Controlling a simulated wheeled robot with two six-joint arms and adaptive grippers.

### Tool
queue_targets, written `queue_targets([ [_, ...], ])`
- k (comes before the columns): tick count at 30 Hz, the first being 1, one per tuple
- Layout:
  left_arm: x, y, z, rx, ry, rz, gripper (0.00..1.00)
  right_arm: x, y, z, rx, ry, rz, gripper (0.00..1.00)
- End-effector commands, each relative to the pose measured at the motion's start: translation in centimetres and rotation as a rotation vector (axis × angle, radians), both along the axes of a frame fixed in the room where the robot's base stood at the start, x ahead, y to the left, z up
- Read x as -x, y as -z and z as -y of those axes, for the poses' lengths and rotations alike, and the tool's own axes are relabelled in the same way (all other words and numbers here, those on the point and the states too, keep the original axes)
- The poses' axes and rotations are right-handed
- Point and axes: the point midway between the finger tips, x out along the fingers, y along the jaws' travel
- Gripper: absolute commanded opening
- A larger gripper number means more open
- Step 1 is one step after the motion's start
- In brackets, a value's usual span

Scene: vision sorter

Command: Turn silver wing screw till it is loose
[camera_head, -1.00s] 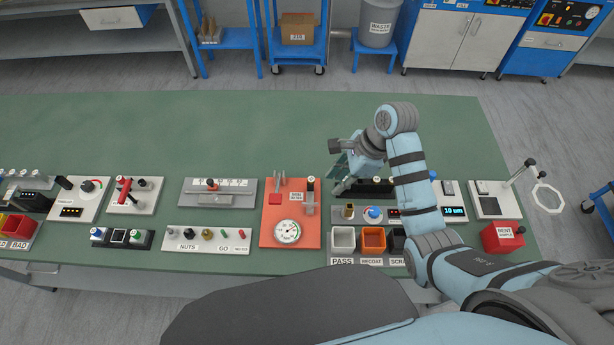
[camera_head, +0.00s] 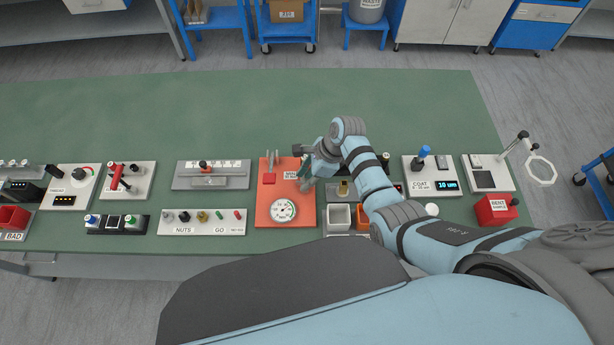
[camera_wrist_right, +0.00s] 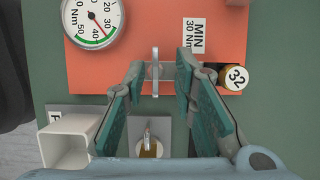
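A thin silver upright piece (camera_wrist_right: 155,72), which looks like the wing screw seen nearly edge-on, stands on a silver plate on the orange gauge panel (camera_wrist_right: 100,78). The panel also shows in the head view (camera_head: 268,213). My right gripper (camera_wrist_right: 160,78) is open, with its teal-padded fingers on either side of the silver piece and a gap at both sides. In the head view my right gripper (camera_head: 308,180) is over the panel's right edge and hides the silver piece. My left gripper is not in view.
A round dial gauge (camera_wrist_right: 94,18) sits on the panel. A brass cylinder marked 32 (camera_wrist_right: 235,77) is close by the right finger. A second silver upright on a brass disc (camera_wrist_right: 149,148) and a white bin (camera_wrist_right: 66,143) are nearby. The green table (camera_head: 230,110) is clear behind.

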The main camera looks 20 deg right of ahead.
Motion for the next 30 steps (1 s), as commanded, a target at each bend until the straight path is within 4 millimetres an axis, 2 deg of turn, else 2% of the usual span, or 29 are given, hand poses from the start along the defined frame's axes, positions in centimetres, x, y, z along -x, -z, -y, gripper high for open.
queue_targets([
  [2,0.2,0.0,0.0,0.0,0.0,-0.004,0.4,0.0,0.0,0.0,0.0,0.0,0.0,0.25],
  [7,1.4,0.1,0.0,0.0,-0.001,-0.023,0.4,0.0,-0.1,0.0,0.0,0.0,-0.001,0.0],
  [20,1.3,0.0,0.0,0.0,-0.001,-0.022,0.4,0.1,0.0,0.0,-0.001,-0.02,-0.004,0.0],
  [30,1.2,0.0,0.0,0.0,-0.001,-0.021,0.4,0.0,0.0,0.0,-0.002,-0.185,-0.006,0.0],
])
